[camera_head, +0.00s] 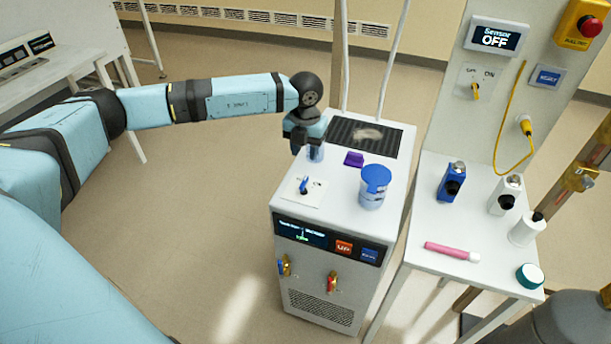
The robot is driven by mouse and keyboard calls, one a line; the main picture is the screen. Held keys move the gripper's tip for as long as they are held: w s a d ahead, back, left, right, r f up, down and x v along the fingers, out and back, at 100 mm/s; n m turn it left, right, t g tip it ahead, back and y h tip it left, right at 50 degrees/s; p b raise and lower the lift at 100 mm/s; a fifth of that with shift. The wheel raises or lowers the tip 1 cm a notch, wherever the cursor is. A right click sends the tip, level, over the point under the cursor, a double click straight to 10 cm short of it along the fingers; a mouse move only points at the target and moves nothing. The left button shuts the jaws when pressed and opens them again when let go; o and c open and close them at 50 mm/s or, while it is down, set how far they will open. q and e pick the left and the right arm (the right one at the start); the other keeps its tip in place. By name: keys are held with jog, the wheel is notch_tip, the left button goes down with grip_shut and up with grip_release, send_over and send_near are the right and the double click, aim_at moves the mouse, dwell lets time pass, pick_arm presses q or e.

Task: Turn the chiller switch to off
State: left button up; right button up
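The chiller (335,225) is a white cabinet in the middle of the head view, with a dark front display and an orange UP button. On its top, near the front left corner, a white plate carries a small switch with a blue lever (304,186). Small marks on the plate are too small to read. My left gripper (313,152) hangs over the chiller's top, just behind the switch plate and apart from the lever as far as I can tell. Its fingers are small and dark here, so their opening is unclear. My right gripper is out of view.
A blue-lidded jar (373,187) and a purple block (354,159) stand on the chiller top, near a dark grille (363,137). A white side table (440,225) at right holds bottles and a pink tube. A panel with a Sensor OFF display (496,38) stands behind it.

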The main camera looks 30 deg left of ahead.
aim_at(305, 178)
pick_arm(q)
notch_tip(305, 178, down, 10)
jog(key=shift+r+p, duration=0.15)
jog(key=shift+p, duration=0.15)
jog(key=shift+c, duration=0.4)
grip_shut()
